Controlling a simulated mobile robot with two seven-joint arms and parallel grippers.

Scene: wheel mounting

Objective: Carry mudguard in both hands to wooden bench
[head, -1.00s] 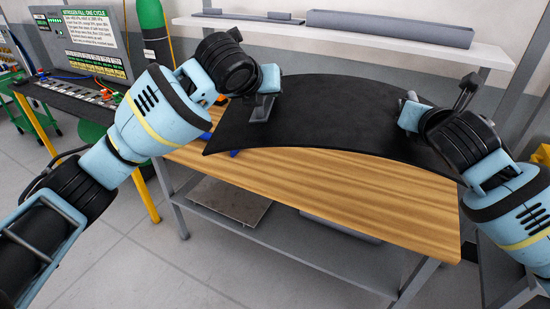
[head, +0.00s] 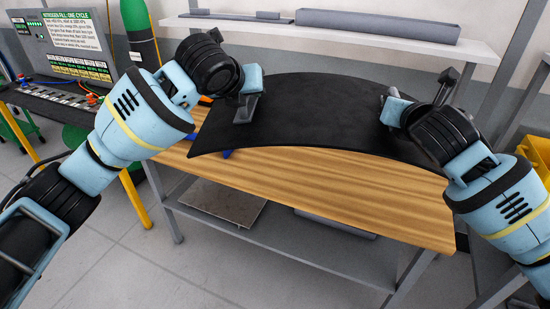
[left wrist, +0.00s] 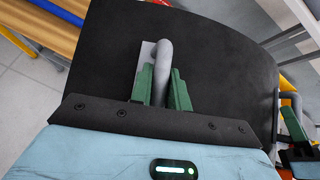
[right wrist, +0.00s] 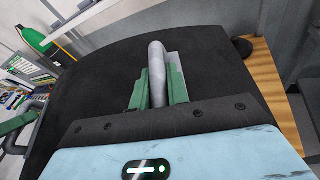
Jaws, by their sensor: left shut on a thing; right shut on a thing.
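The mudguard (head: 315,112) is a black curved sheet with grey handles, held over the wooden bench (head: 330,190) in the head view. Whether it touches the bench top cannot be told. My left gripper (head: 245,105) is shut on a grey handle (left wrist: 162,62) near the mudguard's left end. My right gripper (head: 390,103) is shut on another grey handle (right wrist: 157,68) near its right end. Green finger pads flank each handle in the wrist views. The mudguard hides the back part of the bench top.
A white shelf (head: 350,38) with grey trays (head: 375,24) stands behind the bench. A nitrogen fill station (head: 65,50) and a green cylinder (head: 135,18) stand at the left. The bench's lower shelf holds a flat plate (head: 222,203). The bench top's front strip is clear.

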